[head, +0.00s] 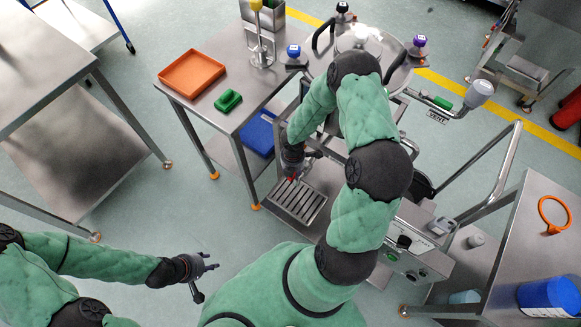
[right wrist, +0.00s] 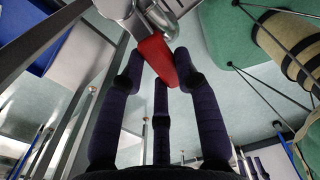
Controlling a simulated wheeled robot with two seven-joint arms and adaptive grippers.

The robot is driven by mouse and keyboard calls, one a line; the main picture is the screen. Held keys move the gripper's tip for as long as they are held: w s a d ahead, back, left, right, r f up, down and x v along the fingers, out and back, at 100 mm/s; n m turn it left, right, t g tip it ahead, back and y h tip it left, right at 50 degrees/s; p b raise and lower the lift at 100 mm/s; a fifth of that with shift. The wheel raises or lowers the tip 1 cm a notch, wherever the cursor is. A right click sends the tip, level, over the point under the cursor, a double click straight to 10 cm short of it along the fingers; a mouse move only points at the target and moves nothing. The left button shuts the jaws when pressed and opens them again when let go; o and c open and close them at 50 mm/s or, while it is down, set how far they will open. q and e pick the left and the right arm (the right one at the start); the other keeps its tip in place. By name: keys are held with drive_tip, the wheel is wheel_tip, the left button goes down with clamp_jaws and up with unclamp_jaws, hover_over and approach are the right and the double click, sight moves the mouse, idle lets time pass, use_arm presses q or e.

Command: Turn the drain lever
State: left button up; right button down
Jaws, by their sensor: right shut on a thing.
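The drain lever has a red handle (right wrist: 156,60) on a metal fitting (right wrist: 150,18), seen in the right wrist view. The dark fingers of my right gripper (right wrist: 158,82) close around the red handle from both sides and below. In the head view my right gripper (head: 296,172) is low beside the metal machine, above a slotted drain grate (head: 296,200); a little red shows at its tip, and the arm hides much of the machine. My left gripper (head: 203,268) is open and empty above the floor at lower left.
A steel side table holds an orange tray (head: 192,73) and a green block (head: 228,101), with a blue bin (head: 258,133) below. A control box (head: 410,245) is right of my arm. Another table with an orange ring (head: 554,228) stands at right. Floor around my left gripper is clear.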

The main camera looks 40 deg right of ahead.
drive_tip(key=shift+s+n, duration=0.55)
drive_tip(key=shift+n, duration=0.35)
drive_tip(key=shift+d, duration=0.1)
drive_tip(key=c, duration=0.9)
unclamp_jaws()
wheel_tip(320, 180, up, 12)
drive_tip(key=shift+f, duration=0.1)
